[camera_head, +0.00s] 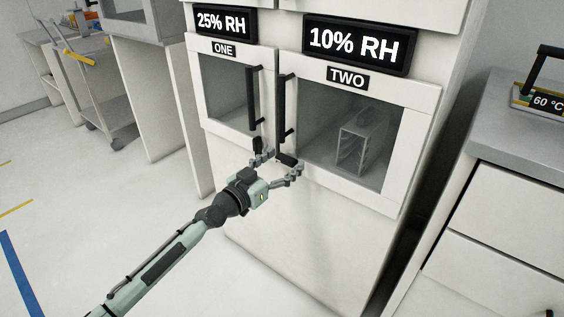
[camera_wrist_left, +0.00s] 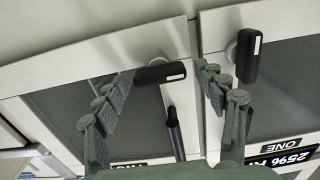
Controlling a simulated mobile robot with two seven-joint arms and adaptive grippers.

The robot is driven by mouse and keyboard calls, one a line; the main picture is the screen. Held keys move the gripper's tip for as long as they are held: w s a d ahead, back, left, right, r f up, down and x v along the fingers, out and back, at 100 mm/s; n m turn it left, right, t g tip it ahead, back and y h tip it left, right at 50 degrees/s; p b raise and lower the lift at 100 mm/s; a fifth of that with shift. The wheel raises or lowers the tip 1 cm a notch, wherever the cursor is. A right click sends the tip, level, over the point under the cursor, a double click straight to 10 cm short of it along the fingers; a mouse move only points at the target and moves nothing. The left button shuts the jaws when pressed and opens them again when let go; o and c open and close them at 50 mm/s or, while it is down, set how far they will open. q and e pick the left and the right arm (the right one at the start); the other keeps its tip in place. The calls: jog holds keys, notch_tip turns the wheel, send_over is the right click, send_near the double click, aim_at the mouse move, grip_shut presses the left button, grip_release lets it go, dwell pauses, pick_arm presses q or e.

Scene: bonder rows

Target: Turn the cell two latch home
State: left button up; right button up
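The cell two door (camera_head: 391,188) has a window, a TWO label and a long black upright handle (camera_head: 284,108); it looks shut. Its black latch (camera_head: 287,160) sits at the door's lower corner beside cell one. My right gripper is out of view.
The cell one door (camera_head: 222,122) is alongside, with its own handle (camera_head: 253,98) and an upright latch (camera_wrist_left: 247,55) close to my finger. A rack (camera_head: 362,140) shows behind cell two's window. A grey-topped counter (camera_head: 520,136) stands at the right. The floor at left is open.

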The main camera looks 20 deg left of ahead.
pick_arm(q)
jog(key=c, duration=1)
jog(key=shift+o, duration=0.2)
